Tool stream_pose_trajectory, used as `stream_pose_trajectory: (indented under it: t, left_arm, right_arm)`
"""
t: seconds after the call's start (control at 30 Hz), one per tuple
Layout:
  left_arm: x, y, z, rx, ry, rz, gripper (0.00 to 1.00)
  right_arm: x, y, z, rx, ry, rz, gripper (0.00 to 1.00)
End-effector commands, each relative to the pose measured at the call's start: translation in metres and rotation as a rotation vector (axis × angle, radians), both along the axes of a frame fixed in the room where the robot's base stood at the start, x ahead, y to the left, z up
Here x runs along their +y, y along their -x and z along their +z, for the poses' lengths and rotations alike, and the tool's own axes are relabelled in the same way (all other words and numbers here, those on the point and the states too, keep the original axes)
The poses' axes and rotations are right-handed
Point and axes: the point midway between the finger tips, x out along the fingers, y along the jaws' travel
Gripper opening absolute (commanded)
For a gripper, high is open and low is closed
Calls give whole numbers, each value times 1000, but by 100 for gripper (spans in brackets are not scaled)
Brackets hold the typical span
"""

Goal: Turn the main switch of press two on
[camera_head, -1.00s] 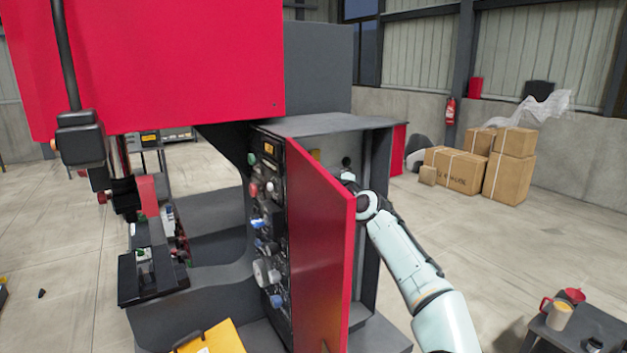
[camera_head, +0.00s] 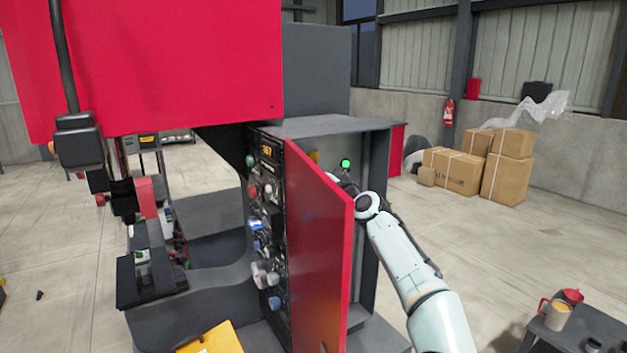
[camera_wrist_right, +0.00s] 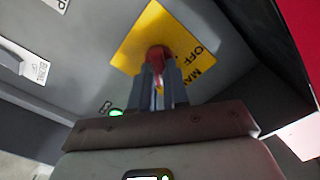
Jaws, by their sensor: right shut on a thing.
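The press (camera_head: 185,75) has a cabinet on its right side, with its red door (camera_head: 318,250) standing open. My right arm reaches in behind the door, which hides the gripper in the head view. In the right wrist view my right gripper (camera_wrist_right: 158,82) is shut on the red handle of the main switch (camera_wrist_right: 157,53). The switch sits on a yellow plate (camera_wrist_right: 134,46) lettered "OFF" and "MA…". A green lamp (camera_head: 345,163) is lit inside the cabinet; it also shows beside the gripper in the wrist view (camera_wrist_right: 116,112). My left gripper is not in view.
A control panel (camera_head: 266,215) with knobs, buttons and a lit display is left of the door. A small table (camera_head: 590,325) with mugs stands at the lower right. Cardboard boxes (camera_head: 512,165) stand by the wall. The floor between is clear.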

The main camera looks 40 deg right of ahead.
Motion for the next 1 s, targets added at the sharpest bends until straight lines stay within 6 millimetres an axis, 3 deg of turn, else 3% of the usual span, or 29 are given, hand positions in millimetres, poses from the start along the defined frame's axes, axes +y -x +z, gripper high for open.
stream_pose_trajectory:
  t: [0.3,0.77,0.8,0.87,1.0]
  left_arm:
    - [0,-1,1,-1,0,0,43]
    - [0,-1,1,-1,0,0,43]
    - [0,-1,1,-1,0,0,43]
    - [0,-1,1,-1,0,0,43]
    - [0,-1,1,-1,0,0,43]
  right_arm:
    - [0,1,2,-15,-96,-1,0]
    - [-1,1,2,-17,-111,-2,0]
    - [-1,1,2,-17,-111,-2,18]
    - [-1,1,2,-17,-110,-1,38]
    - [-1,0,1,-15,-109,-1,40]
